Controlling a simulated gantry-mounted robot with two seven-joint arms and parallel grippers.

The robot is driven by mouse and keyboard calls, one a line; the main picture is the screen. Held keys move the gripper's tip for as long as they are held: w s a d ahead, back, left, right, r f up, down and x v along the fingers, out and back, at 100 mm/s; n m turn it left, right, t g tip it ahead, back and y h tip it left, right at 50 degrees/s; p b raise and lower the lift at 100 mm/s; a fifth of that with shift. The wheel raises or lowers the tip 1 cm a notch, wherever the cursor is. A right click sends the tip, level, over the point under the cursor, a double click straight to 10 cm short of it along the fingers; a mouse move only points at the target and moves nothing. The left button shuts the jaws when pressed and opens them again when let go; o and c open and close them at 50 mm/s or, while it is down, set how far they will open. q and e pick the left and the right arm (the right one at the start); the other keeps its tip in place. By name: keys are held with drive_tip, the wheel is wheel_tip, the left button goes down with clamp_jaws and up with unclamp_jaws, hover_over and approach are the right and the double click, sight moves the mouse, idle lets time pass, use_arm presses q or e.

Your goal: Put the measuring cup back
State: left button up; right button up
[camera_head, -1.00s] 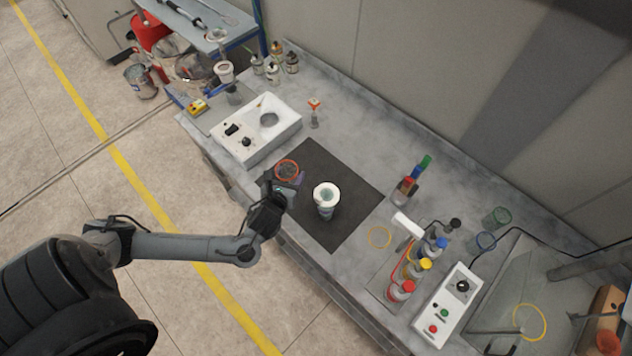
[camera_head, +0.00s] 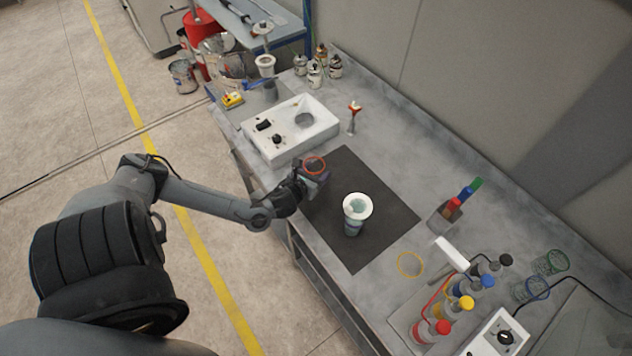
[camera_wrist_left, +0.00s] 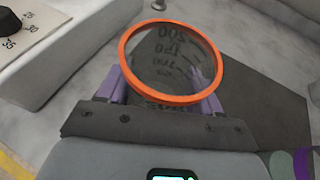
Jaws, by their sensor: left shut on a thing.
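The measuring cup (camera_head: 315,165) is clear with an orange rim. My left gripper (camera_head: 311,180) is shut on it and holds it roughly upright at the left edge of the dark mat (camera_head: 375,239), near the white instrument. In the left wrist view the orange rim (camera_wrist_left: 122,62) fills the middle and dark volume marks show through the clear wall. The purple fingers (camera_wrist_left: 160,100) lie on either side of the cup. Its base is hidden, so I cannot tell its height above the bench. My right gripper is not in view.
A cup with a wide white rim (camera_head: 357,207) stands on the mat. The white instrument (camera_head: 290,130) is behind my gripper. A yellow ring (camera_head: 410,265), capped bottles (camera_head: 460,304) and blue-rimmed (camera_head: 531,289) and green-rimmed (camera_head: 551,262) clear vessels stand right. The mat's right part is bare.

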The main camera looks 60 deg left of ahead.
use_arm(q)
drive_tip(key=shift+f+b, duration=0.3)
drive_tip(key=shift+f, duration=1.95)
drive_tip(key=shift+f, duration=0.1)
drive_tip(key=o, duration=1.1)
drive_tip(key=p+v, duration=0.1)
drive_tip(key=v, duration=1.1)
